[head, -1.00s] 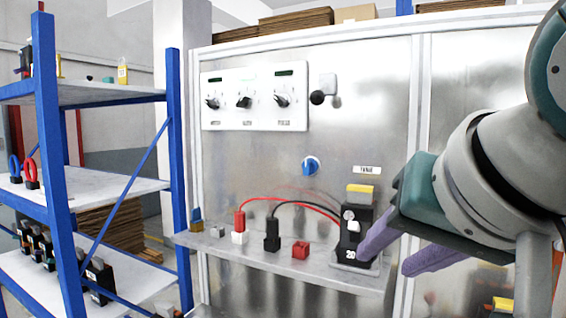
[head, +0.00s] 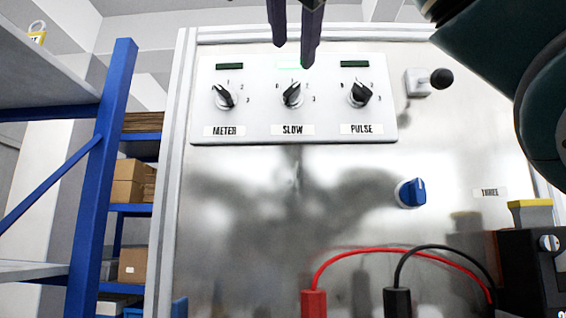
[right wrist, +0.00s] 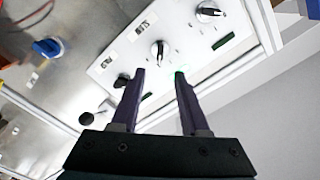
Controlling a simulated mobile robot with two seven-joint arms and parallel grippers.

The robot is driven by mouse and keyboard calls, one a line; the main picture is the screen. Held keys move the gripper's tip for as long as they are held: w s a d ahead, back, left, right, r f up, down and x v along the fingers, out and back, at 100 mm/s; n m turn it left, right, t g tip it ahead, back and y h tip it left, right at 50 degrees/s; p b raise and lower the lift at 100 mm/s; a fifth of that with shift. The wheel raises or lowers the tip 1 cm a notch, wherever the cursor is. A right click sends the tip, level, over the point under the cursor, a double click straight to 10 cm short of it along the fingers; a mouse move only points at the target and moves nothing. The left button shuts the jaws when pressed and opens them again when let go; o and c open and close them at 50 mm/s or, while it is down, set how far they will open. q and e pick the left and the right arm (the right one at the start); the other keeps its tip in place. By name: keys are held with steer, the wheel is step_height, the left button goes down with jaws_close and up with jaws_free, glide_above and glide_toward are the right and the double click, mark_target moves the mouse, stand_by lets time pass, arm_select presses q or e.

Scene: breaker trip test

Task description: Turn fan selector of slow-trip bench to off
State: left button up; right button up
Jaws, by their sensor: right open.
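The selector knob labelled SLOW (head: 292,95) is the middle of three black knobs on a white panel (head: 300,130). Its pointer tilts up and to the right; I cannot tell exactly which number it marks. Above it a display glows green. My right gripper (head: 294,56) reaches down from the top of the head view, open and empty, in front of that display and above the knob. In the right wrist view the open fingers (right wrist: 158,76) point toward the panel, with the SLOW knob (right wrist: 160,48) just beyond them and apart. My left gripper is not in view.
Knobs METER (head: 223,97) and PULSE (head: 360,94) flank the SLOW knob closely. A black-balled lever (head: 441,79) juts out right of the panel. A blue knob (head: 410,193) is below. Red and black cables (head: 340,257) arch lower down. A blue-framed shelf (head: 100,180) stands left.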

mark_target(294, 87)
steer(key=w+p, duration=0.2)
steer(key=w, duration=0.1)
steer(key=w+p, duration=0.4)
steer(key=w, duration=0.1)
steer(key=shift+w+d+r, duration=0.15)
steer(key=shift+w+r, duration=0.1)
steer(key=shift+w, duration=0.1)
steer(key=shift+w+f, duration=0.15)
steer(key=shift+w, duration=0.3)
steer(key=shift+c, duration=0.2)
jaws_close()
